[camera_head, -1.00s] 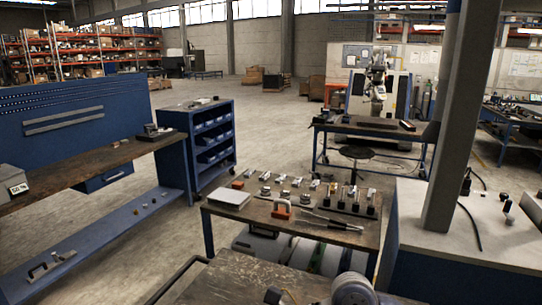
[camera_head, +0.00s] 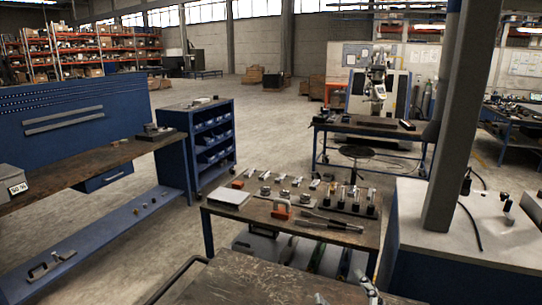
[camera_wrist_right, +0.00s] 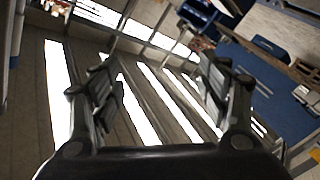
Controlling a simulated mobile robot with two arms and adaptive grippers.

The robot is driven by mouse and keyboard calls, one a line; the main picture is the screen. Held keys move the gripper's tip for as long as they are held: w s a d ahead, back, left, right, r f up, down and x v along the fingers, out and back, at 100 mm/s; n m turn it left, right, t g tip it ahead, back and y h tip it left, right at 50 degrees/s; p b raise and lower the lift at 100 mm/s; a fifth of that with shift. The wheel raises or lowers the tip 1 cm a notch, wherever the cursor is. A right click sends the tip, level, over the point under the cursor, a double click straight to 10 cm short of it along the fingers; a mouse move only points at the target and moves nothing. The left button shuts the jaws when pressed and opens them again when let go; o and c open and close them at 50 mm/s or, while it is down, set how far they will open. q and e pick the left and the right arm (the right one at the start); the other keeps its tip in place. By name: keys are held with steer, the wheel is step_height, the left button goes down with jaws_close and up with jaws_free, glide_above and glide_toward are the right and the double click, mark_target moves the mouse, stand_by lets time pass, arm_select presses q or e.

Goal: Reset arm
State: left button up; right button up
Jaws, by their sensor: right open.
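My right gripper (camera_wrist_right: 158,88) fills the lower part of the right wrist view. Its two dark jointed fingers are spread wide and nothing sits between them. In the head view small parts (camera_head: 370,288) poke up at the bottom edge over the near wooden table. They look like part of my arm, but most of it is cut off. My left gripper is in neither view.
The near wooden table (camera_head: 236,280) looks bare.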

steer(key=s+d+f+m+g+h, duration=0.1)
steer(key=s+d+f+m+g, duration=0.15)
steer(key=s+f+g, duration=0.4)
steer(key=s+d+f+m+g+h, duration=0.1)
steer(key=s+d+f+m, duration=0.15)
steer(key=f, duration=0.65)
steer(key=s+f+m+g, duration=0.1)
steer(key=s+f+g, duration=0.75)
steer(key=s, duration=0.75)
step_height(320, 180, down, 33)
steer(key=s+b, duration=0.2)
steer(key=b, duration=0.4)
steer(key=s+d+f+b, duration=0.1)
steer(key=s+f+b, duration=0.1)
steer(key=s+f, duration=0.6)
steer(key=s+d+f+b, duration=0.2)
steer(key=s+f, duration=0.5)
steer(key=f, duration=0.4)
steer(key=shift+s+d+g, duration=0.3)
steer(key=shift+s+g, duration=0.05)
steer(key=shift+g, duration=0.05)
